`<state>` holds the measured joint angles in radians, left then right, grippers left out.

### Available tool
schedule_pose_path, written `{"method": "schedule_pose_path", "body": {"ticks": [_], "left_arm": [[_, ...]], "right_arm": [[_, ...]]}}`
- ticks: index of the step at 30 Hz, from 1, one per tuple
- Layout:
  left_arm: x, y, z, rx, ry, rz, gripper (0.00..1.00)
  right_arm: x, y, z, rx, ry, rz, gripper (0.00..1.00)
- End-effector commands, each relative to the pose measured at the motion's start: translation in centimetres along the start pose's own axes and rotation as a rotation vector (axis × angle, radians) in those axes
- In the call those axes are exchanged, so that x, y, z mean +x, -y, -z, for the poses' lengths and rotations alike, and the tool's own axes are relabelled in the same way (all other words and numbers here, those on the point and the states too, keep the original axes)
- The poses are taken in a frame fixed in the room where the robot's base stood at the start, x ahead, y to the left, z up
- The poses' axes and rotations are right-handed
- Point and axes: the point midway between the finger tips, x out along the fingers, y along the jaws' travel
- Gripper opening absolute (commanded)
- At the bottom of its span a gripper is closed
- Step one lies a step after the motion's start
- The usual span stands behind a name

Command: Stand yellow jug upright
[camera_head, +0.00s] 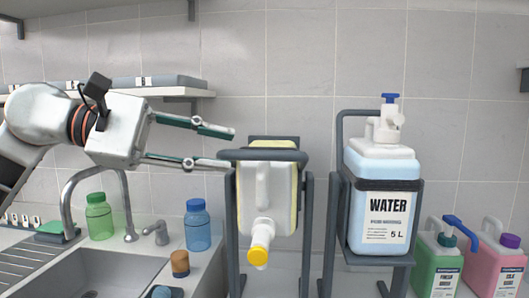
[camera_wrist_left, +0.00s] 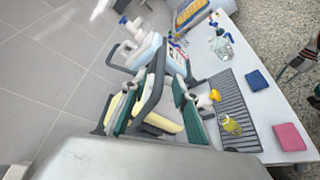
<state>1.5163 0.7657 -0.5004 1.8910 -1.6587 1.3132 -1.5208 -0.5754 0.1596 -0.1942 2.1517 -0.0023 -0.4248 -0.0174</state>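The yellow jug (camera_head: 268,195) is a pale container with yellow sides, held upside down in a dark metal stand (camera_head: 308,240). Its yellow cap (camera_head: 259,257) points down, and a bar of the stand crosses in front of its upper part. My left gripper (camera_head: 231,148) is open, its fingers level and pointing right, with the tips at the upper left of the jug. In the left wrist view the jug (camera_wrist_left: 162,122) shows between the green-padded fingers (camera_wrist_left: 152,104); I cannot tell whether they touch it. My right gripper does not show clearly.
A blue WATER container (camera_head: 368,215) with a pump stands in a similar stand to the right. Green (camera_head: 436,264) and pink (camera_head: 495,268) jugs are at far right. A sink (camera_head: 90,270), tap (camera_head: 125,205) and green and blue bottles (camera_head: 198,228) are at left. A shelf hangs behind my left arm.

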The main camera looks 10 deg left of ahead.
Motion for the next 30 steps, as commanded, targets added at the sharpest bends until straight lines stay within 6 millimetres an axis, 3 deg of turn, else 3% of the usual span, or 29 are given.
{"method": "schedule_pose_path", "body": {"ticks": [4,9,18,29,30], "left_arm": [[0.9,0.0,-0.1,0.001,0.002,0.002,0.29],[3.4,0.1,-0.1,0.000,0.004,0.002,0.29],[7.2,0.1,0.0,-0.002,0.003,0.002,0.29],[7.8,0.1,0.0,-0.002,0.001,0.001,0.29],[7.8,0.1,0.0,-0.002,0.001,0.001,0.24]], "right_arm": [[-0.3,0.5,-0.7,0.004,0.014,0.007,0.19],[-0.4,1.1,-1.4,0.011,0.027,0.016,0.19],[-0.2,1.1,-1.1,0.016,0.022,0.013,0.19],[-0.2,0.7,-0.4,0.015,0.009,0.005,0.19],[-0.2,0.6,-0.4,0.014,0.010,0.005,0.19]]}}
